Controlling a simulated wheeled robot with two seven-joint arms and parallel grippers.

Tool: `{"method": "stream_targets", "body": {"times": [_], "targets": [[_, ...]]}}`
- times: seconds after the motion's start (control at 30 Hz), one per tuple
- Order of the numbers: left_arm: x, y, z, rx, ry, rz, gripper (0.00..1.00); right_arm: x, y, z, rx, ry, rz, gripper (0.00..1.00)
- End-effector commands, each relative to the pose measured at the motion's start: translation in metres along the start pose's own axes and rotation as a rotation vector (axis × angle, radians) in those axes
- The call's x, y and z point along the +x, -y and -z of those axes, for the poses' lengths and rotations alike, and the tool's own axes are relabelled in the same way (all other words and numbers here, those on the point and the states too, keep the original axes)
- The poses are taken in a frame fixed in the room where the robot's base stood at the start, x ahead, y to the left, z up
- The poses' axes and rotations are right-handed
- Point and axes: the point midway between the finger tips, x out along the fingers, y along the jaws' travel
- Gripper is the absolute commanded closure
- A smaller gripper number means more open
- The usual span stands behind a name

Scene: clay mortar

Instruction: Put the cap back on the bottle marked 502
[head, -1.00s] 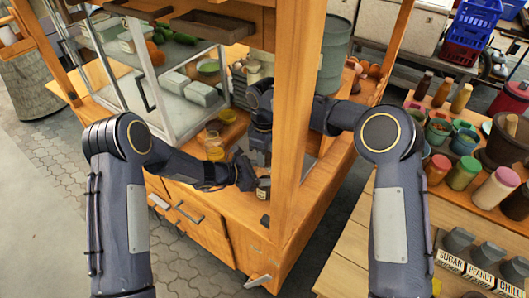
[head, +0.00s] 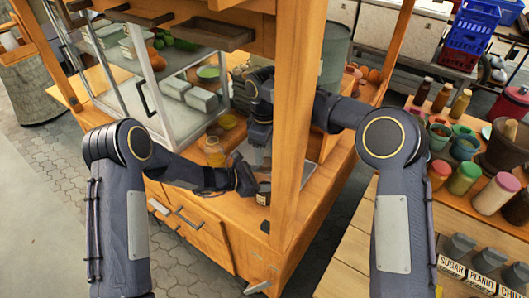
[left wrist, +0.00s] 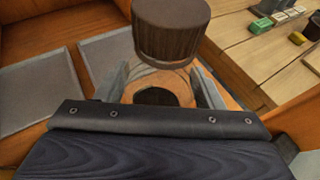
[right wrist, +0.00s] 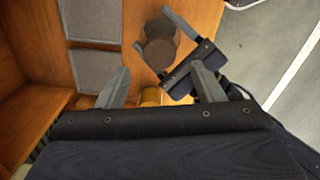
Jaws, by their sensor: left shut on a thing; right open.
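The bottle (head: 263,197), a small jar with a pale label, stands upright at the counter's front edge, beside the post. I cannot read the number, nor tell how tightly the cap is seated. My right gripper (head: 259,138) is open and empty, pointing down above and behind the bottle.
An amber jar (head: 214,152) and a small yellow bowl (head: 228,122) stand on the counter to the left. The wooden post (head: 297,120) rises close to the right of both grippers. The glass case (head: 150,80) is at the left. Metal plates (right wrist: 92,20) lie in the counter.

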Motion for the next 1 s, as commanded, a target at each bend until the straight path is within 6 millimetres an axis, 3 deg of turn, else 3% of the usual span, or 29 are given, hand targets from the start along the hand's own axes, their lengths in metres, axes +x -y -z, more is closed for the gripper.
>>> {"method": "stream_targets", "body": {"times": [0.23,0.37,0.57,1.0], "targets": [[0.0,0.0,0.0,0.0,0.0,0.0,1.0,0.0,0.0,0.0,-0.011,0.0,0.0,0.41],[0.0,0.0,0.0,0.0,0.0,0.0,1.0,-0.001,0.0,0.0,-0.114,0.0,0.0,0.41],[0.0,0.0,0.0,0.0,0.0,0.0,1.0,-0.008,-0.001,-0.001,-0.529,-0.002,0.0,0.41],[0.0,0.0,0.0,0.0,0.001,0.0,1.0,-0.024,0.0,-0.003,-1.646,-0.003,0.001,0.41]]}}
